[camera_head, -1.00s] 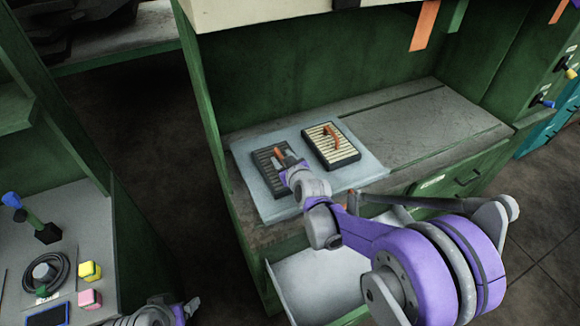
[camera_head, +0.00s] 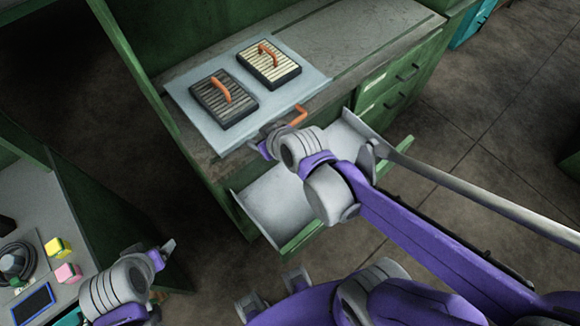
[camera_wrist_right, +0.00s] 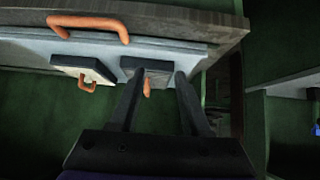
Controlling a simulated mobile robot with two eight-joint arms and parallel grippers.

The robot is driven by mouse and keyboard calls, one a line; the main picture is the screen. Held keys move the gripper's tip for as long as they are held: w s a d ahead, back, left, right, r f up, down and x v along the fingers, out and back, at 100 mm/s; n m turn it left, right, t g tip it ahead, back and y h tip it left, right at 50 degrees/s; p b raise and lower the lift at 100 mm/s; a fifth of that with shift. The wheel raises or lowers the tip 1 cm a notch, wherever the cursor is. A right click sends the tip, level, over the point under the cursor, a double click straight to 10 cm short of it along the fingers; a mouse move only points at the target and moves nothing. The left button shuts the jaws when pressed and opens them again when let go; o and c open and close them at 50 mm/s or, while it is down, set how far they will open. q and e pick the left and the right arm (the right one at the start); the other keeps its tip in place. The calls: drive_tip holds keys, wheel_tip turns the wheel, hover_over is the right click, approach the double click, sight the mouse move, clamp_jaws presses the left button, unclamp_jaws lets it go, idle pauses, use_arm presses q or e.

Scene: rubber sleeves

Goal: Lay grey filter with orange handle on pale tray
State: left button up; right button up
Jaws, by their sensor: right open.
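The grey filter (camera_head: 224,98), dark-framed with a slatted grey top and an orange handle, lies flat on the pale tray (camera_head: 190,119). The tray rests on the counter. In the right wrist view the grey filter (camera_wrist_right: 134,64) shows beyond the fingers, partly hidden by one of them. My right gripper (camera_head: 272,130) is open and empty, apart from the filter, by the tray's front edge. Its two spread fingers show in the right wrist view (camera_wrist_right: 158,76). My left gripper (camera_head: 168,248) is at lower left, far from the tray; its jaws are too small to read.
A cream filter (camera_head: 269,66) with an orange handle lies beside the grey one on the tray. Another orange handle (camera_head: 297,115) shows close to my right gripper. An open drawer (camera_head: 270,205) juts out below the counter. The counter right of the tray (camera_head: 365,45) is clear.

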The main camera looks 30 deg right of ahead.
drive_tip(key=s+d+f+m+g, duration=0.1)
drive_tip(key=s+g, duration=0.1)
drive_tip(key=s, duration=0.4)
drive_tip(key=s+d+f+m+g+h, duration=0.1)
drive_tip(key=s+f, duration=0.1)
drive_tip(key=s, duration=0.5)
drive_tip(key=shift+d+f+g, duration=0.15)
drive_tip(key=shift+d+g, duration=0.1)
drive_tip(key=shift+g, duration=0.15)
